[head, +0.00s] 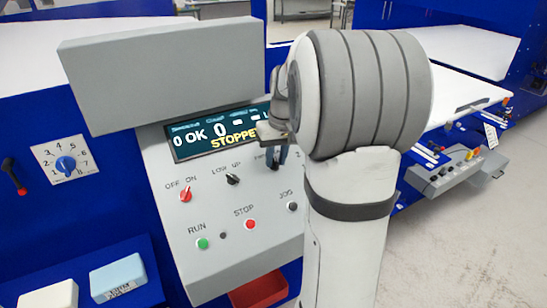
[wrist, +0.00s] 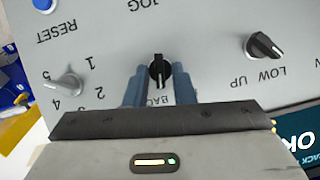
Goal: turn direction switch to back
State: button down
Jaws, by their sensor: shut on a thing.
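The direction switch (wrist: 159,71) is a black rotary knob on the grey control panel, seen upside down in the wrist view. Its white pointer line stands about upright in that picture. A partly covered label starting "BAC" shows just below it. The blue fingers of my gripper (wrist: 159,86) stand on both sides of the knob, shut on it. In the head view my gripper (head: 274,160) reaches down to the panel below the display, and my arm and fingers hide most of the knob.
The LOW/UP knob (head: 232,179) sits left of my gripper, with the red OFF/ON knob (head: 185,195) beyond it. The JOG knob (head: 292,206), red STOP button (head: 250,224) and green RUN button (head: 202,244) lie below. The display (head: 216,130) reads STOPPED, partly hidden.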

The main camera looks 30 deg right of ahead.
jog(key=m, duration=0.1)
jog(key=m+y, duration=0.1)
jog(key=m, duration=0.1)
jog(key=m+y+b, duration=0.1)
jog(key=m, duration=0.1)
jog(key=shift+s+d+f+t, duration=0.2)
jog(key=shift+s+f+t, duration=0.1)
jog(key=shift+f, duration=0.1)
jog(key=shift+m+y, duration=0.3)
jog(key=shift+m, duration=0.1)
jog(key=c, duration=1.6)
grip_release()
jog(key=shift+o, duration=0.4)
jog(key=shift+w+r, duration=0.1)
jog(key=shift+w, duration=0.05)
jog(key=shift+r, duration=0.1)
jog(key=shift+d+r, duration=0.1)
jog(key=shift+r, duration=0.1)
jog(key=b+v, duration=0.1)
jog(key=v, duration=0.6)
